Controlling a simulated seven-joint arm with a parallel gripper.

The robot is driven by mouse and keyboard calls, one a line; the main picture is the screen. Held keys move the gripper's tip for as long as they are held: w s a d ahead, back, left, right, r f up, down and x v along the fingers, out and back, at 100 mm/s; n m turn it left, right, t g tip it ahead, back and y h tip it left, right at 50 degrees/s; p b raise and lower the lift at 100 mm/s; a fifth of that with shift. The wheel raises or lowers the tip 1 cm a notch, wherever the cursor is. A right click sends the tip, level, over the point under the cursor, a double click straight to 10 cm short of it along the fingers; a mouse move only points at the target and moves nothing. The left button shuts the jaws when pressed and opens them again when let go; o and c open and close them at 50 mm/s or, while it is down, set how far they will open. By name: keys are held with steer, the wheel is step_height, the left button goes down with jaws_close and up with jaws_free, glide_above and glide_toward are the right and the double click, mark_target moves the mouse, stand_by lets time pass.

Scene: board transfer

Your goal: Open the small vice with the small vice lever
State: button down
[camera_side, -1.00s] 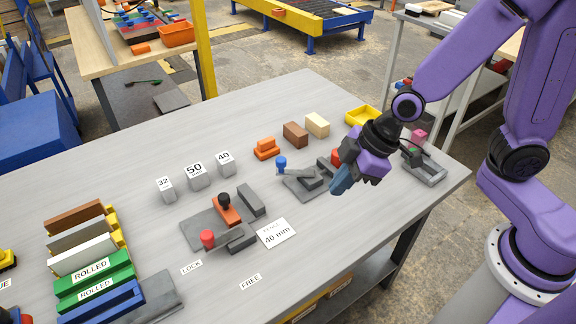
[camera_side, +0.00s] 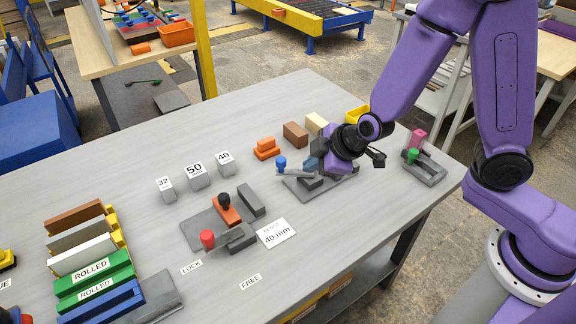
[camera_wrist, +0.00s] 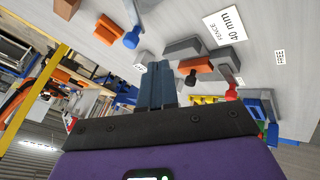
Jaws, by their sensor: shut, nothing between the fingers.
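A grey vice-like fixture (camera_side: 300,194) stands right of the table's middle. Its grey lever has a blue knob (camera_side: 281,162), also seen in the wrist view (camera_wrist: 131,40). Another small grey fixture (camera_side: 432,172), with a green knob (camera_side: 412,156) and a pink piece (camera_side: 418,139), stands at the table's right end. I cannot tell for certain which is the small vice. My gripper (camera_side: 311,164) is low over the blue-knob fixture, to the right of the knob, hiding its right part. Its fingers (camera_wrist: 157,70) are shut and empty. Contact with the lever is unclear.
A fence fixture (camera_side: 190,232) with a black knob (camera_side: 225,199) and a red knob (camera_side: 207,238) stands to the left. Brown (camera_side: 295,134), cream (camera_side: 316,124) and orange (camera_side: 266,148) blocks stand behind my gripper. The front right of the table is clear.

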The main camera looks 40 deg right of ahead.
steer(key=shift+w+f, duration=0.1)
steer(key=x, duration=0.9)
steer(key=shift+w+f, duration=0.15)
steer(key=shift+f, duration=0.15)
steer(key=w, duration=0.1)
steer(key=w+d, duration=0.1)
steer(key=w, duration=0.1)
steer(key=shift+w+d, duration=0.25)
steer(key=shift+w, duration=0.1)
